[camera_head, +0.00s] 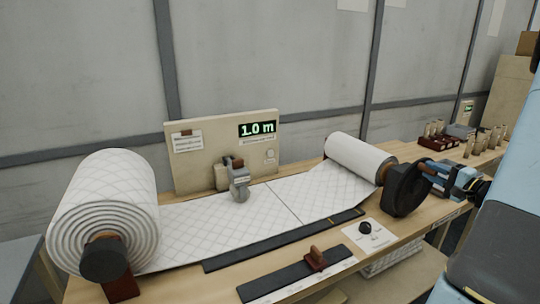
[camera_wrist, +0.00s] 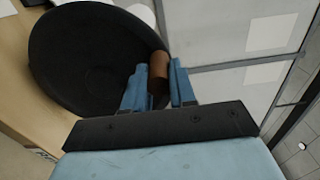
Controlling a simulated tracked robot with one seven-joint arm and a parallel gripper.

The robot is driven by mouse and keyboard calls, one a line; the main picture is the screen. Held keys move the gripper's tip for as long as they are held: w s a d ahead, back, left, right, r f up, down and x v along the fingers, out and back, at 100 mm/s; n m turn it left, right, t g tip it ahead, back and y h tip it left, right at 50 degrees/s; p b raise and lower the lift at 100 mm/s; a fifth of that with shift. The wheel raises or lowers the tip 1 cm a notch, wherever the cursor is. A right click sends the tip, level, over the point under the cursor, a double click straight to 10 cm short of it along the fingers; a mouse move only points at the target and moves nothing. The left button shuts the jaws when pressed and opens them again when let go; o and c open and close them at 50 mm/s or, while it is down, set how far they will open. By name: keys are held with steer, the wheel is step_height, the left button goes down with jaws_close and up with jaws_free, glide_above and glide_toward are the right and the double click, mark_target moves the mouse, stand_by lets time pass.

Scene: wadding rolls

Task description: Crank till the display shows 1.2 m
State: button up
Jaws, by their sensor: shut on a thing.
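The display (camera_head: 258,128) on the upright cream panel reads 1.0 m in green. The black crank wheel (camera_head: 404,190) sits at the right end of the smaller wadding roll (camera_head: 357,158). My gripper (camera_head: 440,170) is at the wheel's right side. In the wrist view my gripper (camera_wrist: 159,86) is shut on the brown crank handle (camera_wrist: 158,70), which stands out from the dark wheel (camera_wrist: 90,55). Quilted white wadding (camera_head: 240,215) runs flat from the large roll (camera_head: 105,205) at the left to the smaller roll.
A grey device (camera_head: 238,182) rests over the wadding before the panel. A black knob (camera_head: 365,228) on a white plate and a dark slide with a red-brown handle (camera_head: 315,257) lie along the front edge. Wooden pegs and small parts (camera_head: 440,140) stand at the back right.

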steer(key=shift+o, duration=0.2)
steer(key=d, duration=0.2)
steer(key=w+d, duration=0.1)
steer(key=shift+w+d+f, duration=0.1)
steer(key=shift+w+d, duration=0.1)
steer(key=shift+d, duration=0.2)
steer(key=shift+w+d+f, duration=0.15)
steer(key=shift+w+d, duration=0.1)
steer(key=shift+d, duration=0.25)
steer(key=shift+w+d+f, duration=0.15)
steer(key=shift+w+d, duration=0.05)
steer(key=shift+d, duration=0.3)
steer(key=shift+c, duration=0.2)
steer(key=o, duration=1)
steer(key=shift+r, duration=0.1)
steer(key=v, duration=1)
